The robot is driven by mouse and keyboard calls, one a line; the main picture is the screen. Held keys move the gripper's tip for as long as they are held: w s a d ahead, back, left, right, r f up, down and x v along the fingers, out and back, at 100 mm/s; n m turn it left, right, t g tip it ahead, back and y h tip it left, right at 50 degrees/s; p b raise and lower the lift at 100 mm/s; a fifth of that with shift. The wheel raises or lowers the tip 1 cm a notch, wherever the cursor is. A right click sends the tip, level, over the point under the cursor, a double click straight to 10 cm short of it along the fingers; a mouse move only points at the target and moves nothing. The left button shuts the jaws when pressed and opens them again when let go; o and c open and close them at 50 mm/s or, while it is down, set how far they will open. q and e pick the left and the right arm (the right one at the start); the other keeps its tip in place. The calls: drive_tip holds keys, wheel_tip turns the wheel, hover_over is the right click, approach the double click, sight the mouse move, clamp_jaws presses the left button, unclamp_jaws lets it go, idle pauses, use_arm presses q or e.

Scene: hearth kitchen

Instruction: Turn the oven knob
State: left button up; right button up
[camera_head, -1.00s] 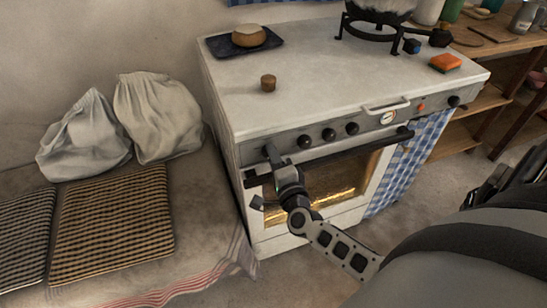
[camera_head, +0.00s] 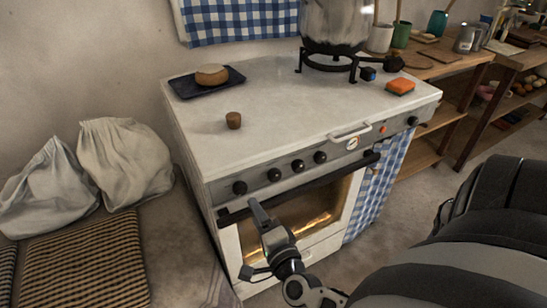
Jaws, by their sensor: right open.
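The white stove (camera_head: 262,92) has a grey front panel with several round black knobs. The leftmost knob (camera_head: 239,187) is fully visible, followed by a second (camera_head: 274,175), a third (camera_head: 297,165) and a fourth (camera_head: 319,157) beside a dial. Another knob (camera_head: 412,120) sits at the panel's right end. My right gripper (camera_head: 249,238) is open and empty in front of the oven door, its upper finger just below the leftmost knob and across the dark door handle (camera_head: 330,177). It appears apart from the knobs. My left gripper is out of view.
The glowing oven window (camera_head: 305,215) is behind my gripper. On the stove top are a tray (camera_head: 188,88) with bread, a small brown cup (camera_head: 233,120), an orange sponge (camera_head: 400,86) and a pot (camera_head: 333,25). A bench with sacks (camera_head: 125,160) stands left.

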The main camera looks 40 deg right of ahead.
drive_tip(key=v, duration=0.8)
drive_tip(key=shift+s+a+b, duration=0.15)
drive_tip(key=shift+s+b, duration=0.1)
drive_tip(key=shift+b, duration=0.15)
drive_tip(key=w+a+r+n+g+y, duration=0.15)
drive_tip(key=a+n+g+y, duration=0.35)
drive_tip(key=a+n+y, duration=0.6)
drive_tip(key=s+d+n+g+h, duration=0.5)
drive_tip(key=s+n+g+h, duration=0.2)
drive_tip(key=s+n+g, duration=0.3)
drive_tip(key=w+a+f+n+t+y, duration=0.1)
drive_tip(key=w+a+f+t+y, duration=0.2)
drive_tip(key=w+a+f+t, duration=0.2)
drive_tip(key=w+f+t, duration=0.1)
drive_tip(key=t, duration=0.1)
drive_tip(key=shift+w+a+t, duration=0.15)
drive_tip(key=shift+a+t, duration=0.15)
drive_tip(key=shift+t, duration=0.1)
